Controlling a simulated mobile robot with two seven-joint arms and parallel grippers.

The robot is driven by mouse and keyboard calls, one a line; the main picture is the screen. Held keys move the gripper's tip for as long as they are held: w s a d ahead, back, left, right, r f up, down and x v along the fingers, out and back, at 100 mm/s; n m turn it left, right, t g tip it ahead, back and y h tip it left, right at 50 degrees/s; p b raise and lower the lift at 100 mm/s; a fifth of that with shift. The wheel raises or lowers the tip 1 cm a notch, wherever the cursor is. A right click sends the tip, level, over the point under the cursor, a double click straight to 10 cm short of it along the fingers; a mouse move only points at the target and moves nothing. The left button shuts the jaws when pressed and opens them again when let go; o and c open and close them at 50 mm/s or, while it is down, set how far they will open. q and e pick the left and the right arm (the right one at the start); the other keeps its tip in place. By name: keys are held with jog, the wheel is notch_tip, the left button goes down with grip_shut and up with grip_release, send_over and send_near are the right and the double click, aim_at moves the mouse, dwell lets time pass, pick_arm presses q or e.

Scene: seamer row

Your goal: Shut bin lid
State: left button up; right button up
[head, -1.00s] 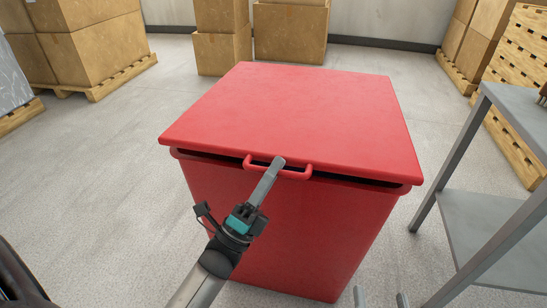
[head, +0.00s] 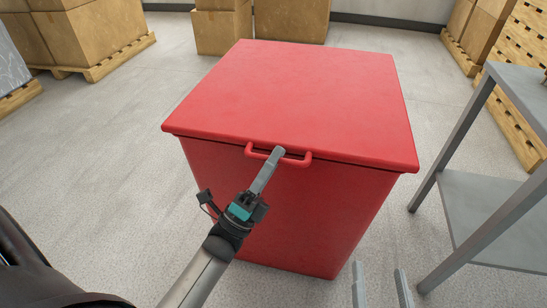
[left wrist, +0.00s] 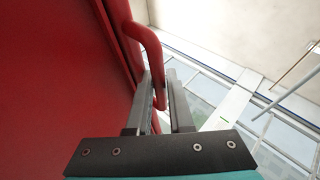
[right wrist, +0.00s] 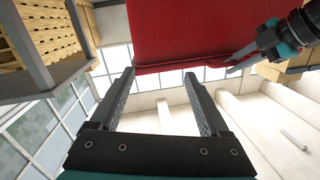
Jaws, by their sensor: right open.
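The red bin (head: 310,215) stands on the floor in the middle of the head view. Its red lid (head: 300,95) lies down over the rim, with only a thin dark line beneath its front edge. My left gripper (head: 278,155) is at the lid's front handle (head: 252,153). In the left wrist view the handle (left wrist: 150,48) runs between the two fingers, which are drawn close together on it. My right gripper (head: 379,268) is open and empty, low in front of the bin's right side. Its spread fingers show in the right wrist view (right wrist: 162,80).
A grey metal table (head: 478,205) with a lower shelf stands close on the right. Cartons on pallets (head: 95,50) stand at the back left, and more cartons (head: 222,32) stand behind the bin. Wooden pallets are at the far right. The floor left of the bin is clear.

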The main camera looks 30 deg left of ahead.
pick_arm(q)
jog(key=shift+d+f+g, duration=0.2)
jog(key=shift+f+g, duration=0.1)
jog(key=shift+f, duration=0.4)
jog(key=v, duration=1.4)
jog(key=shift+s+a, duration=0.2)
jog(key=shift+s, duration=0.15)
pick_arm(e)
jog(key=shift+w+d+f+g, duration=0.1)
jog(key=shift+w+f+g, duration=0.1)
jog(key=shift+f+g, duration=0.1)
